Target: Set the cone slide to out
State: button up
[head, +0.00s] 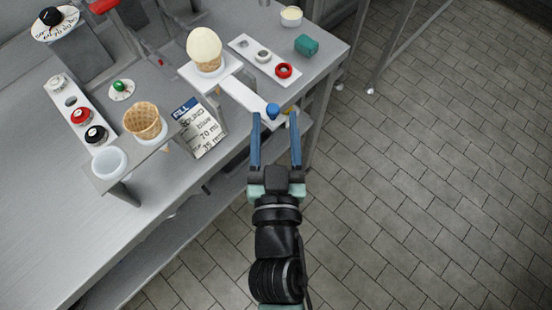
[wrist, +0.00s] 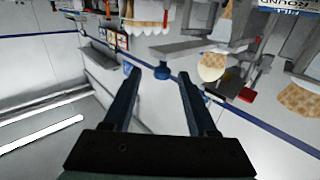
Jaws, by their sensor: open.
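The cone slide (head: 243,95) is a long white bar. It runs from a white block under a cone with a pale round scoop (head: 205,48) to the counter's front edge. A blue knob (head: 273,110) stands at its near end. My gripper (head: 274,116) is open, with one blue finger on each side of the knob. In the wrist view the knob (wrist: 162,73) shows between the fingertips (wrist: 160,75), with a gap on both sides. I cannot tell whether the tips reach fully around it.
A sign (head: 198,128) reading FILL, ROUND, blue, 70 ml, 35 mm stands left of the slide. An empty waffle cone (head: 145,122) sits in a stand farther left. Floor right of the counter is clear.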

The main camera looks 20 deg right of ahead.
jog(key=b+v, duration=0.1)
jog(key=v, duration=0.5)
jog(key=shift+s+b, duration=0.3)
jog(key=shift+s, duration=0.05)
jog(key=shift+a, duration=0.1)
